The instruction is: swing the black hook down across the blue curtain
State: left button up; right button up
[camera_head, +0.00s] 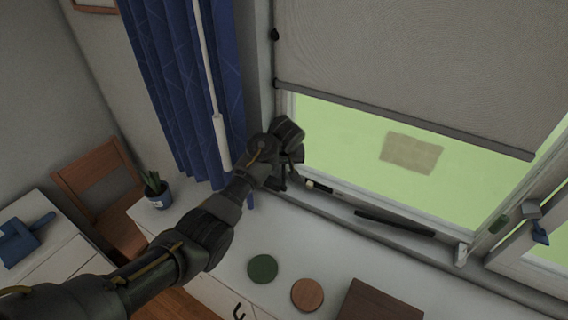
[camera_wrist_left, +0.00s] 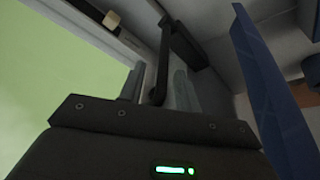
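The blue curtain (camera_head: 192,85) hangs left of the window in the head view. It also shows as a blue strip at the right of the left wrist view (camera_wrist_left: 275,85). The black hook (camera_wrist_left: 163,55) is a thin bar joined to a dark plate in the left wrist view. My left gripper (camera_wrist_left: 160,85) is around the bar, one finger on each side, with what looks like a narrow gap. In the head view my left gripper (camera_head: 286,172) is by the window's lower left corner, right of the curtain, and mostly hides the hook. My right gripper is out of view.
A white wand (camera_head: 221,142) hangs before the curtain. The roller blind (camera_head: 400,60) covers the upper window. Below, the white counter (camera_head: 225,250) holds a potted plant (camera_head: 157,190), a green disc (camera_head: 263,268), an orange disc (camera_head: 307,294) and a brown box (camera_head: 375,302).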

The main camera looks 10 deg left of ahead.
pick_arm(q)
grip_shut()
jog(key=shift+s, duration=0.1)
dwell(0.3)
jog(key=s+a+f+n+t+h+b, duration=0.1)
jog(key=s+a+f+t+h+b, duration=0.1)
jog(key=s+t+b, duration=0.4)
jog(key=shift+a+t+b, duration=0.25)
jog(key=shift+t+b, duration=0.05)
dwell(0.4)
dwell(0.3)
grip_release()
